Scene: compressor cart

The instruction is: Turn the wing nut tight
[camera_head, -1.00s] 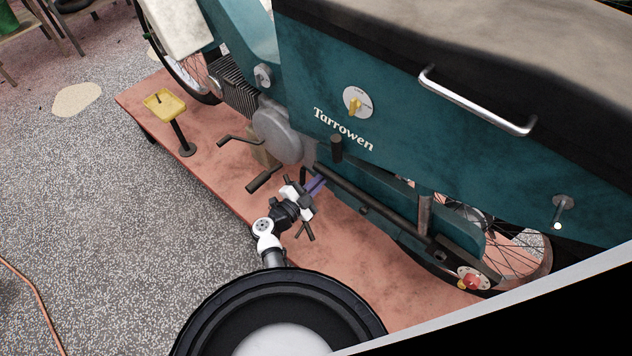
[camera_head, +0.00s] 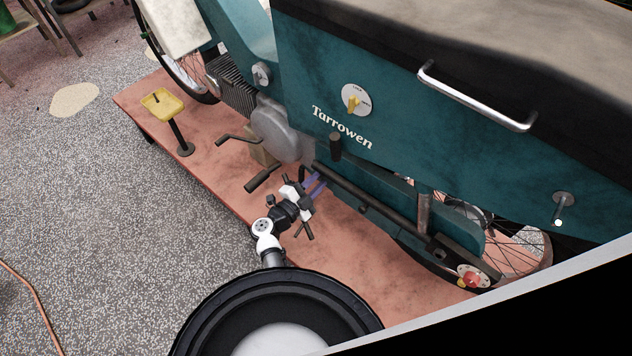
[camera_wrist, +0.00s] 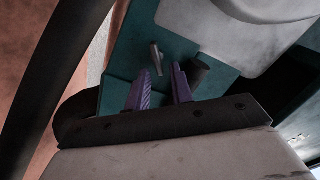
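My gripper (camera_head: 318,184) is low beside the teal motorcycle-like machine, its purple fingers pointing at the machine's lower side. In the wrist view the two purple fingers (camera_wrist: 163,70) stand apart with nothing between them. A small grey metal piece (camera_wrist: 155,58) on a teal surface shows just beyond the fingertips, nearer the left finger; it may be the wing nut, but its shape is too small to be sure. A dark round stub (camera_wrist: 199,72) is beside the right finger. I cannot make out a wing nut in the head view.
A dark bar and pedal (camera_head: 262,179) and a crank lever (camera_head: 236,141) lie close to my gripper. A dark upright post (camera_head: 335,146) stands above it. A yellow tray on a post (camera_head: 163,103) is at the left of the reddish platform (camera_head: 212,178). A red knob (camera_head: 472,280) is at lower right.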

